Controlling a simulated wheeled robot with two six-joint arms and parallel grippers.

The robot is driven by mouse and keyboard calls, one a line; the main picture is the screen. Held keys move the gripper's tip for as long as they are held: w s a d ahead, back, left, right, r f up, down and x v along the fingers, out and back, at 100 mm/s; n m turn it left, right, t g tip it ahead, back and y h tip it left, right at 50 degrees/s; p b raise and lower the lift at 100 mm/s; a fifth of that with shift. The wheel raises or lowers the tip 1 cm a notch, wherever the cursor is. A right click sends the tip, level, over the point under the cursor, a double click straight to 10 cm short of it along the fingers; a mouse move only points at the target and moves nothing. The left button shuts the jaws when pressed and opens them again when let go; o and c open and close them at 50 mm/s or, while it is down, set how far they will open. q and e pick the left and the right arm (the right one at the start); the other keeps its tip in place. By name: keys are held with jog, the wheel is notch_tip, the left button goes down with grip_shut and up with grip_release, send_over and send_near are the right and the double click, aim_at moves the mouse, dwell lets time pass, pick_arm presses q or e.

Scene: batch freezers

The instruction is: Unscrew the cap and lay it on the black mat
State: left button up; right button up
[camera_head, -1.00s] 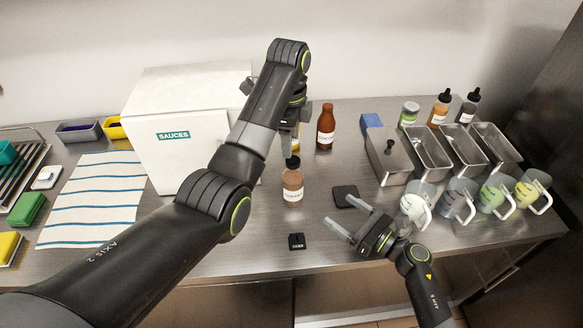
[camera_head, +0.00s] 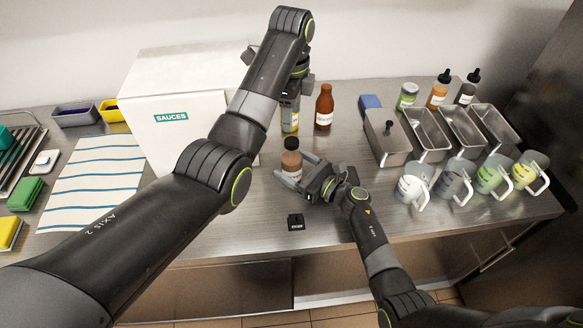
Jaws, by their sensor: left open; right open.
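A brown sauce bottle (camera_head: 291,164) with a pale label stands upright near the middle of the steel counter. Its dark cap (camera_head: 291,143) is on top. My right gripper (camera_head: 290,167) is open and low at the counter, with its fingers reaching to either side of the bottle. I cannot tell whether they touch it. My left gripper (camera_head: 290,85) is open and higher up, above and behind the capped bottle, partly hidden by its own arm.
A red-brown bottle (camera_head: 324,108) and a yellow bottle (camera_head: 290,120) stand behind. The white SAUCES box (camera_head: 170,150) is left. Metal pans (camera_head: 427,138) and pitchers (camera_head: 414,184) stand right.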

aim_at(292, 141)
pick_arm(q)
jog(key=shift+w+f, duration=0.1)
jog(key=shift+w, duration=0.1)
pick_arm(e)
jog(key=shift+x, duration=1.55)
jog(key=shift+d+f, duration=0.1)
pick_arm(q)
jog(key=shift+s, duration=0.1)
pick_arm(e)
jog(key=shift+c, duration=0.6)
grip_shut()
pick_arm(q)
jog(key=n, duration=0.9)
jog(key=shift+f, duration=3.95)
